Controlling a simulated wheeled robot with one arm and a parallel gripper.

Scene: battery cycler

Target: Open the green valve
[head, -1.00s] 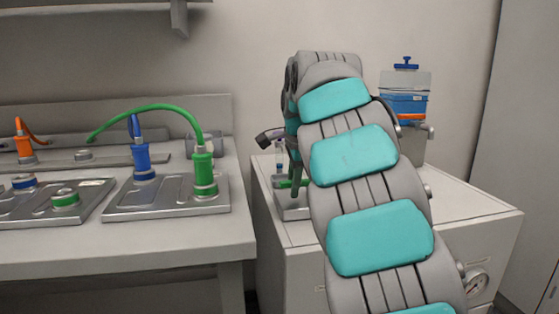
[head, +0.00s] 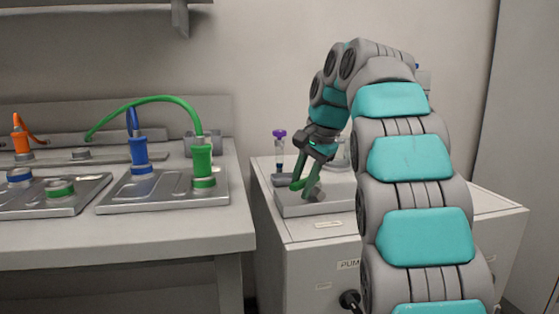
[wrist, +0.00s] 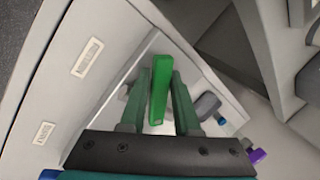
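The green valve handle (wrist: 161,88) is a bright green bar in the middle of the wrist view, over a pale metal plate. My gripper (wrist: 161,74) has its two dark green fingers on either side of the handle, with narrow gaps showing along them. It looks open around the handle; contact at the fingertips cannot be told. In the head view my gripper (head: 303,190) points down over the metal plate (head: 330,205) on the white cabinet. There the handle is hard to tell apart from the green fingers.
The white cabinet (head: 310,250) carries the plate. On the left bench (head: 130,240) are blue and green connectors (head: 203,160) and a green hose (head: 150,101). My arm covers the cabinet's right side.

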